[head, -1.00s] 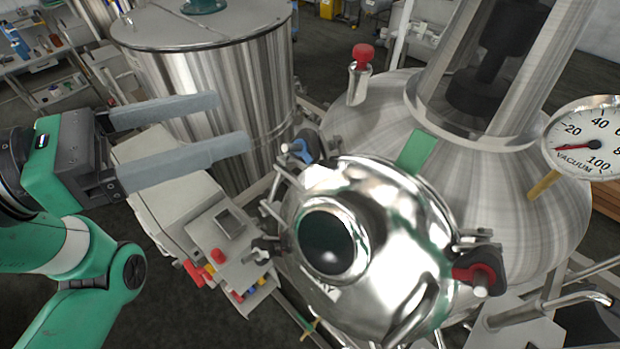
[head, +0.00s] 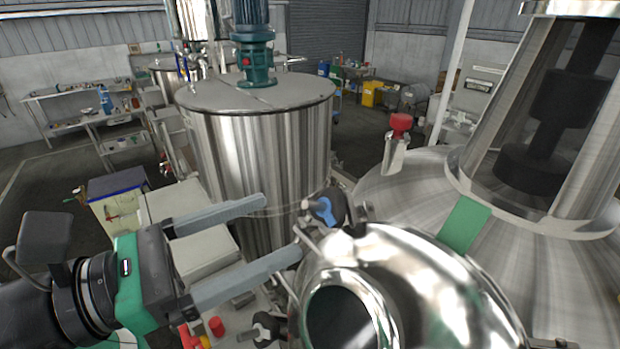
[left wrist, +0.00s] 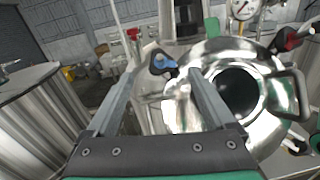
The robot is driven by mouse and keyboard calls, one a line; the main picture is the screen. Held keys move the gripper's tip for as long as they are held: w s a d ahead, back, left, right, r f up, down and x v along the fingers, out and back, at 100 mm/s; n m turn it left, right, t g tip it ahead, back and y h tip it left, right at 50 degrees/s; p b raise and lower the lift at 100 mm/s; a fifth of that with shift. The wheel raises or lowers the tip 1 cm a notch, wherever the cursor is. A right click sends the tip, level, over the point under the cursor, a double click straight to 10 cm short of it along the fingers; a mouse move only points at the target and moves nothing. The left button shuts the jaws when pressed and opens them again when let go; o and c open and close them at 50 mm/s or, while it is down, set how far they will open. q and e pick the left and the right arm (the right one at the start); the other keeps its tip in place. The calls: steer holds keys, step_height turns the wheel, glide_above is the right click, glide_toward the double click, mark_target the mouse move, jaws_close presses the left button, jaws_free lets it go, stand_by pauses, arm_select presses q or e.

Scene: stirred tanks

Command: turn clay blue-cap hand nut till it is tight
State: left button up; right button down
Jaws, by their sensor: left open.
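The blue-cap hand nut (head: 325,210) is a dark knob with a blue cap at the upper left rim of the shiny manway lid (head: 430,275). In the left wrist view the nut (left wrist: 161,64) shows just beyond and between the fingertips. My left gripper (head: 280,226) is open and empty, its two grey fingers pointing at the nut from the left. In the head view the fingertips end short of the nut. The wrist view also shows the lid (left wrist: 215,65), with a round sight glass. My right gripper is not in view.
A dark hand nut (head: 265,328) sits lower on the lid's left rim. A red-capped hand nut (left wrist: 290,40) shows across the lid. A red-topped fitting (head: 398,135) stands on the vessel shoulder. A large steel tank (head: 255,150) stands behind my left gripper.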

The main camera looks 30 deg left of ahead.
mark_target(313, 210)
arm_select(q)
steer(key=shift+p+x, duration=2.4)
steer(key=shift+x, duration=0.95)
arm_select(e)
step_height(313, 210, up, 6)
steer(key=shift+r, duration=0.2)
arm_select(q)
steer(key=shift+c, duration=0.3)
